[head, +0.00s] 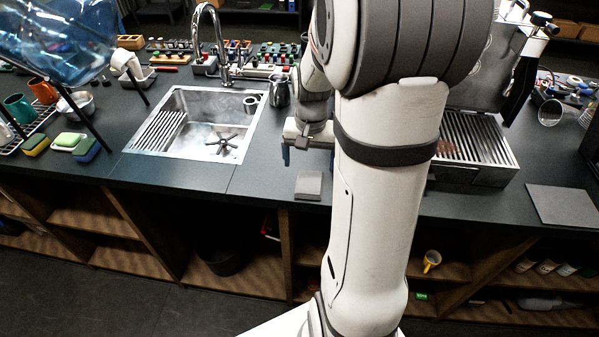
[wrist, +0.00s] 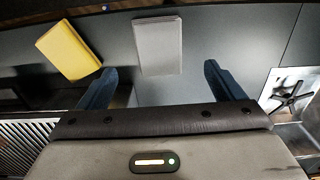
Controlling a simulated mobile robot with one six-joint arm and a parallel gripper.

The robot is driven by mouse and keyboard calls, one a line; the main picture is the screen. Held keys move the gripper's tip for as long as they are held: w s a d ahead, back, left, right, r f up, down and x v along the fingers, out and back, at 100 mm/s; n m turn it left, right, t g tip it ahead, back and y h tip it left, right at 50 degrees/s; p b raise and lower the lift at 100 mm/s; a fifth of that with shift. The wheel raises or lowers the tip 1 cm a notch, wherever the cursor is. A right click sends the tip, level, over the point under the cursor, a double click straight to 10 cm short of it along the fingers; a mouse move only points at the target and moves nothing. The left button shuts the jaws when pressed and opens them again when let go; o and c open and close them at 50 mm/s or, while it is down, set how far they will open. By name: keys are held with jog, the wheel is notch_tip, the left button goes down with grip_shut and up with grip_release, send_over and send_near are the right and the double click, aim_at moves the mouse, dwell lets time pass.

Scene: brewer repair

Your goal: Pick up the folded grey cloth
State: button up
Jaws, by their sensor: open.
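The folded grey cloth (head: 308,186) lies flat near the front edge of the dark counter, in front of my gripper and right of the sink. In the wrist view the cloth (wrist: 158,44) is at the top centre. My gripper (wrist: 160,69) is open and empty, its two blue fingers spread wide. The cloth lies mostly beyond the fingertips, centred on the gap between them. In the head view my gripper (head: 309,160) shows just behind the cloth, partly hidden by my arm.
A yellow folded cloth (wrist: 69,50) lies left of the grey one in the wrist view. The sink (head: 195,125) is to the left, with a metal jug (head: 279,90) beside it. A slatted metal tray (head: 470,140) and a grey mat (head: 562,205) are to the right.

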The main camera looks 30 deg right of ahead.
aim_at(309, 181)
notch_tip(309, 181, down, 7)
jog(key=shift+d+f+p, duration=0.1)
jog(key=shift+d+p, duration=0.05)
jog(key=shift+p, duration=0.45)
jog(key=c, duration=1.1)
